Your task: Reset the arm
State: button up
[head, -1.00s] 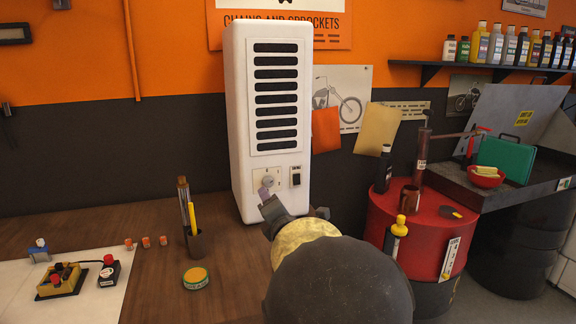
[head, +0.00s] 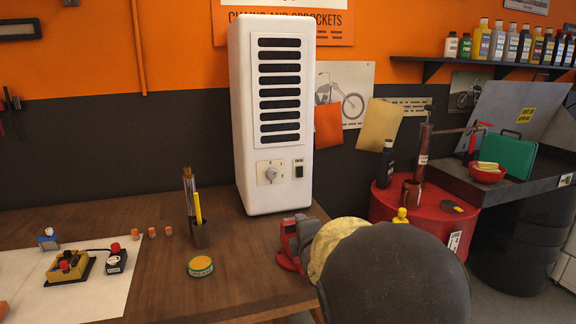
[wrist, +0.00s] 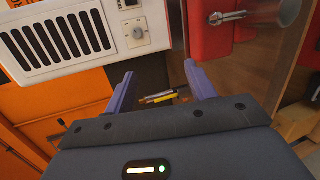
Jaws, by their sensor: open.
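My gripper (wrist: 163,88) shows in the wrist view with its two purple fingers apart and nothing between them. In the head view my arm's rounded end covers the right front of the bench, and the fingers are hidden or hard to make out. The white heater unit (head: 272,120) stands upright on the bench, with a knob (head: 271,172) and a small dark switch (head: 299,168) low on its front. It also shows at the upper left of the wrist view (wrist: 75,35), apart from the fingers.
A red vise (head: 290,245) sits beside my arm on the wooden bench (head: 150,215). A pen holder (head: 199,233) and a round tin (head: 201,266) stand left of it. A red drum (head: 385,200) stands at right. The bench's middle front is clear.

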jog(key=s+d+f+m+g+h+b, duration=0.1)
jog(key=s+d+f+m+g+b, duration=0.15)
jog(key=s+d+f+m, duration=0.45)
jog(key=s+d+f+m+g+h+b, duration=0.15)
jog(key=s+f+m+g, duration=0.25)
jog(key=f, duration=0.4)
jog(key=s+d+f+m+g+b, duration=0.25)
jog(key=s+f+m, duration=0.25)
jog(key=s, duration=0.3)
jog(key=s+d+f+m+g+b, duration=0.1)
jog(key=s+f+m+g, duration=0.2)
jog(key=s+f+m, duration=0.35)
notch_tip(320, 180, up, 18)
jog(key=s+n+p, duration=0.1)
jog(key=s+p, duration=0.1)
jog(key=p, duration=1.4)
jog(key=shift+n, duration=0.25)
jog(key=shift+c, duration=0.4)
